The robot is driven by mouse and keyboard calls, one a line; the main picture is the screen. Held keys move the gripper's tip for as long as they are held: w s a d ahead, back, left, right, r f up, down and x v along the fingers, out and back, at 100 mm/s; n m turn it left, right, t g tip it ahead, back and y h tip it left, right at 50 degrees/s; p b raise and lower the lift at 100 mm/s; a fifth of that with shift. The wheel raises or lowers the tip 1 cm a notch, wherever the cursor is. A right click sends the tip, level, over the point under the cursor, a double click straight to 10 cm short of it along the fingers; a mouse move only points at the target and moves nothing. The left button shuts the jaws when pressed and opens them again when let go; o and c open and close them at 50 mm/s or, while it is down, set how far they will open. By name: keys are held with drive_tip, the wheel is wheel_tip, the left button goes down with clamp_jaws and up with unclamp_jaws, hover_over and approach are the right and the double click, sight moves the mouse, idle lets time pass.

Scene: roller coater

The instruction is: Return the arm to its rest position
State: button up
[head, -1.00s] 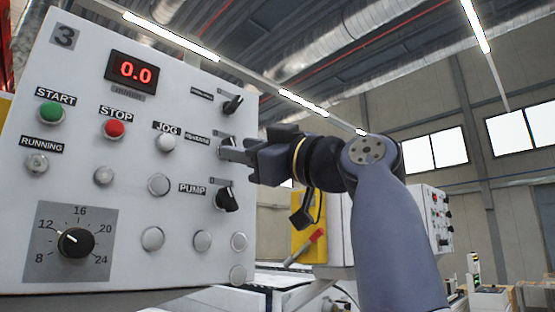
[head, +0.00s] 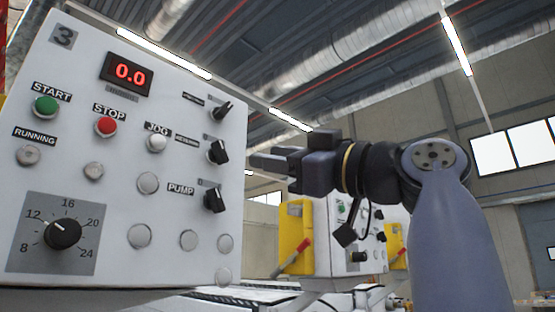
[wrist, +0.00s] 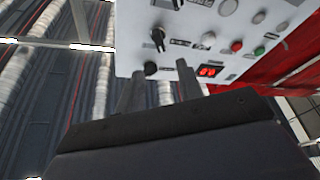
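My gripper (head: 268,158) is at the end of my raised arm (head: 452,235), just right of the white control panel (head: 125,205) in the head view. Its two fingers point left toward the panel, apart from the middle black knob (head: 218,152). In the wrist view the gripper (wrist: 160,70) shows two spread fingers with nothing between them. The panel (wrist: 215,45) lies beyond the fingertips there, appearing upside down.
The panel carries a green START button (head: 45,107), a red STOP button (head: 106,126), a dial (head: 62,234) and a display (head: 127,73) reading 0.0. A second machine panel with yellow sides (head: 297,235) stands behind. Open space surrounds the arm's right side.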

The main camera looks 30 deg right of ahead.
sight(223, 150)
drive_tip(key=shift+w+a+r, duration=0.1)
idle(0.6)
drive_tip(key=shift+p+x, duration=1.9)
drive_tip(key=shift+x, duration=2.4)
drive_tip(key=shift+p+x, duration=0.35)
drive_tip(key=shift+x, duration=0.6)
